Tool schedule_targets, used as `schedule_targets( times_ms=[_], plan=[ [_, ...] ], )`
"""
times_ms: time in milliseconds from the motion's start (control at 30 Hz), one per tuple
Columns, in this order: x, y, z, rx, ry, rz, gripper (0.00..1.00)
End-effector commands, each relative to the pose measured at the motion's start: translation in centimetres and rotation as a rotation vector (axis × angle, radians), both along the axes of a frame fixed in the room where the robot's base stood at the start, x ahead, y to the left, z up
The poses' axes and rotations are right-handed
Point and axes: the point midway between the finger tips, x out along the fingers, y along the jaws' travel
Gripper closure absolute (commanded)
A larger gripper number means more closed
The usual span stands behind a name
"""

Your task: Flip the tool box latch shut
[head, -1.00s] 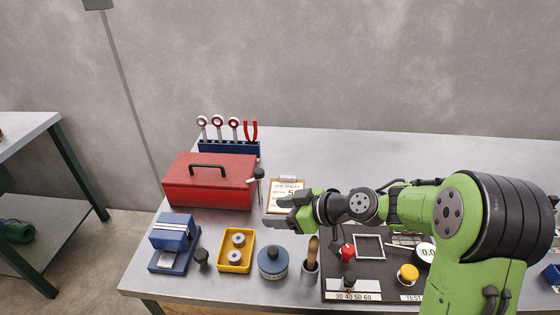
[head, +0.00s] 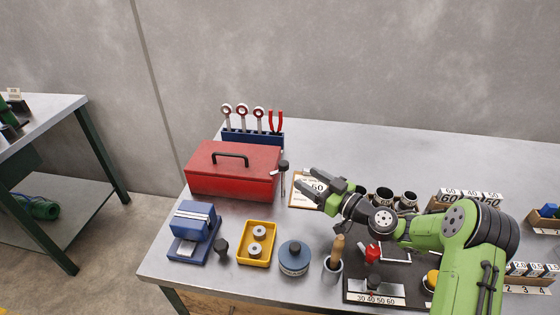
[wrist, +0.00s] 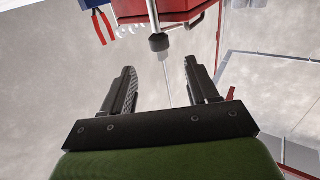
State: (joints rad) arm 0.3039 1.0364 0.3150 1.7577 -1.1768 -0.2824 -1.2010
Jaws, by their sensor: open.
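The red tool box (head: 225,184) with a black top handle stands at the back left of the bench. At its right end is a dark-knobbed lever (head: 284,165), which looks like the latch; its knob is up near lid height. In the wrist view the black knob (wrist: 159,42) hangs on a pale rod from the red box (wrist: 180,10). My gripper (head: 304,180) is open and empty, just right of the lever, fingers pointing up-left. In the wrist view my gripper (wrist: 160,68) has the knob centred just beyond its fingertips, apparently not touching.
A blue rack (head: 252,137) of ring-ended tools and red pliers stands behind the box. In front stand a blue device (head: 194,228), a yellow tray (head: 257,262), a blue round pot (head: 294,262) and a cup (head: 332,270).

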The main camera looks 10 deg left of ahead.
Motion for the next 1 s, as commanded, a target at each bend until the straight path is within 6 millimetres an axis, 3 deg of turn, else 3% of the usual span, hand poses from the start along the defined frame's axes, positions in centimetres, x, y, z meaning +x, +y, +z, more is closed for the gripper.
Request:
schedule_targets(
  times_ms=[300, 467, 833, 1000],
  plan=[
    [4.1, 7.0, 0.1, 0.001, -0.003, 0.003, 0.41],
    [5.6, 9.4, 0.0, -0.001, 0.000, 0.002, 0.41],
    [6.1, 10.1, 0.0, -0.001, 0.002, -0.001, 0.42],
    [6.1, 10.1, 0.0, -0.001, 0.002, 0.000, 0.68]
  ],
)
